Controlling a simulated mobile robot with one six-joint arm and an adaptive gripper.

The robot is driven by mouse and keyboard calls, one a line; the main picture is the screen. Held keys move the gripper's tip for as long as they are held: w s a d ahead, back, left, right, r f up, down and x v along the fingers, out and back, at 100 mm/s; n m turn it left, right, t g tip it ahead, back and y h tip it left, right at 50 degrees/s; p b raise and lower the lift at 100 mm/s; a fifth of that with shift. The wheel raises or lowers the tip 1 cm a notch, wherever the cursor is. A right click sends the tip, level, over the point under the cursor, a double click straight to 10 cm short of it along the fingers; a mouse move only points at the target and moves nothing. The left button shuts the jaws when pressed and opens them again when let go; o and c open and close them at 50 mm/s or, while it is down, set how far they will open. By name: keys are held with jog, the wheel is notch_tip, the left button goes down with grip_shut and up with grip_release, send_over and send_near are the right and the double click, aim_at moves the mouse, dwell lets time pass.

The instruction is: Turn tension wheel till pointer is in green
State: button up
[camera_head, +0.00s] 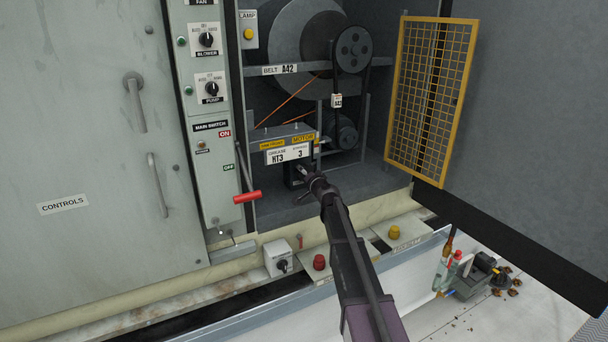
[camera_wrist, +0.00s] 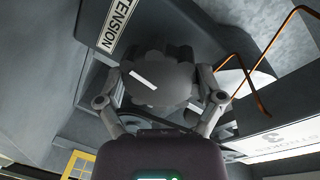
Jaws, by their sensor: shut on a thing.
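The tension wheel (camera_wrist: 172,68) is a grey lobed knob with a white bar mark across its face. The mark slants down to the right in the wrist view. My gripper (camera_wrist: 159,80) has one finger on each side of the wheel and is shut on its rim. A white TENSION label (camera_wrist: 116,24) is on the grey plate beside the wheel. In the head view my gripper (camera_head: 308,179) reaches in below the yellow MOTOR sign, and it hides the wheel. I cannot make out the pointer or any green zone in either view.
A belt (camera_head: 337,65) runs over pulleys above. A label board (camera_head: 288,154) sits just over my gripper. Orange rods (camera_wrist: 248,80) stand close at the right in the wrist view. A yellow mesh guard (camera_head: 431,98) hangs open at the right. A red-handled lever (camera_head: 247,196) is left.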

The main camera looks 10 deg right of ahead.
jog(key=m, duration=0.4)
jog(key=shift+m+g+y, duration=0.3)
jog(key=shift+m+y, duration=0.1)
jog(key=m+y, duration=0.1)
jog(key=m, duration=0.3)
jog(key=shift+s+m+p, duration=0.1)
jog(key=shift+m+p, duration=0.2)
jog(key=o, duration=0.9)
jog(key=shift+c, duration=0.2)
